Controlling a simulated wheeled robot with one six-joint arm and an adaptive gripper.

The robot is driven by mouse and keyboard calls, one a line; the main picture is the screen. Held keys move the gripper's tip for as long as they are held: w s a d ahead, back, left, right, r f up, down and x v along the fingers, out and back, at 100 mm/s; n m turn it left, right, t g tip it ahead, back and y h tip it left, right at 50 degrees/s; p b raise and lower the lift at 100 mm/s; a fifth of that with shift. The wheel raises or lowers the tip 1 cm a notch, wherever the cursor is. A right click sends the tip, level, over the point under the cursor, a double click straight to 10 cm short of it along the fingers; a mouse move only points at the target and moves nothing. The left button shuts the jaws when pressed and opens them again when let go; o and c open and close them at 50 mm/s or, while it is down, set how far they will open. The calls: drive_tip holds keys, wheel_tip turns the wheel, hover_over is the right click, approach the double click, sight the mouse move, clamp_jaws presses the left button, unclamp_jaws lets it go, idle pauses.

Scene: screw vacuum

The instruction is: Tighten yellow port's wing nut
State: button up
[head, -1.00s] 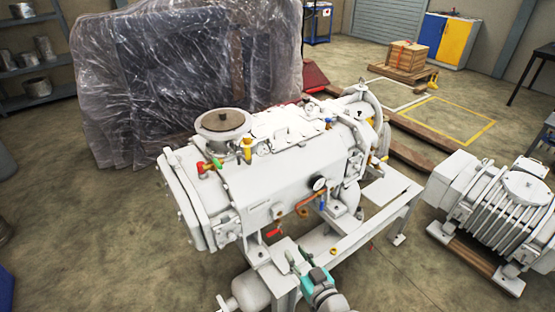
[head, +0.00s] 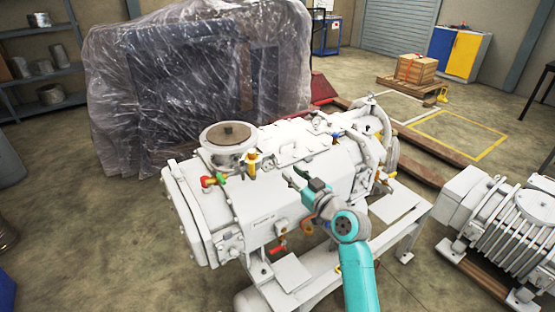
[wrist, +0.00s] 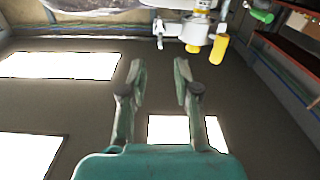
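A yellow-marked port (head: 251,163) stands upright on top of the white vacuum machine, just right of the round flange. In the wrist view the yellow-banded white fitting (wrist: 203,12) shows at the top right, with a yellow handle-like part (wrist: 219,49) hanging from it. A small pale lever-like piece (wrist: 159,32) sits beside it; I cannot tell whether it is the wing nut. My gripper (head: 291,178) is right of the port, apart from it, with its fingers toward the upper left. The wrist view shows its fingers (wrist: 159,72) spread with nothing between them.
A plastic-wrapped block (head: 200,80) stands behind.

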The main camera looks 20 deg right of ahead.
sight(275, 158)
drive_tip(key=x, duration=0.9)
drive_tip(key=shift+w, duration=0.1)
clamp_jaws()
